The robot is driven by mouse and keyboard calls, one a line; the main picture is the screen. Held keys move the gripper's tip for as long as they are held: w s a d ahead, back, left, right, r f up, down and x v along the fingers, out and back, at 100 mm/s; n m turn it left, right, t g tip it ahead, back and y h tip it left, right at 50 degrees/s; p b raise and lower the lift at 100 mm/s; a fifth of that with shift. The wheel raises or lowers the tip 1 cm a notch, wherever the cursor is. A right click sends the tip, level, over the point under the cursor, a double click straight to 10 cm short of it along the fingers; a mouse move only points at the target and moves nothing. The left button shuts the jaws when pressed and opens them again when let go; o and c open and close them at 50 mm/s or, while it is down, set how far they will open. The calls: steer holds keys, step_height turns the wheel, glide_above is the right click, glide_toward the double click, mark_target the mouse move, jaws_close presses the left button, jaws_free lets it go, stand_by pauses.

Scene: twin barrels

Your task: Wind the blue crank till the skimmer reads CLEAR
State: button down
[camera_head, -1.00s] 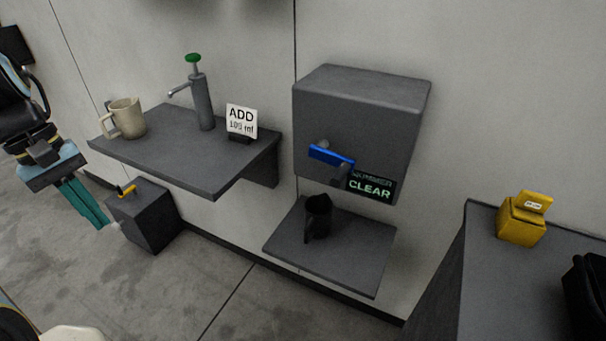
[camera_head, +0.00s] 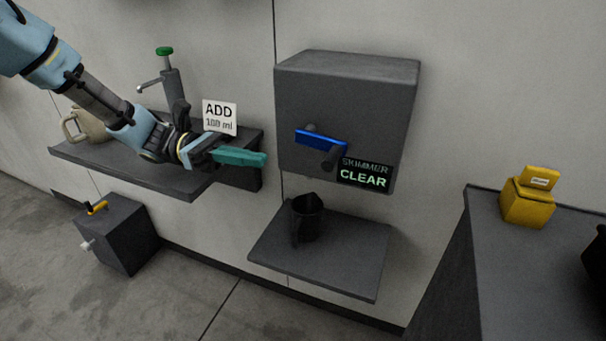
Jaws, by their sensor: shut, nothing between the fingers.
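The blue crank (camera_head: 321,139) is on the front of a grey wall box (camera_head: 345,95). Its arm lies nearly level, slanting slightly down to the right, with a dark grey knob near its right end. The skimmer display (camera_head: 364,173) at the box's lower right corner reads "SKIMMER CLEAR" in green letters. My gripper (camera_head: 262,159), with teal fingers, is shut and empty. In the picture it is left of the box and the crank, apart from the crank, in front of the left shelf's right end.
A black jug (camera_head: 307,217) stands on the lower shelf (camera_head: 350,265) under the box. The left shelf (camera_head: 130,167) holds a beige jug (camera_head: 85,127), a green-topped pump (camera_head: 168,85) and an "ADD 100 ml" sign (camera_head: 219,117). A yellow box (camera_head: 528,200) sits on the right counter.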

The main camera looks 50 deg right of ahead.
mark_target(318, 145)
steer(key=p+x, duration=0.1)
steer(key=x, duration=0.9)
steer(key=shift+d+r, duration=0.2)
steer(key=shift+r, duration=0.05)
steer(key=shift+s+d+r+p, duration=0.1)
steer(key=shift+s+r+p, duration=0.4)
steer(key=shift+p, duration=0.65)
steer(key=shift+w, duration=0.1)
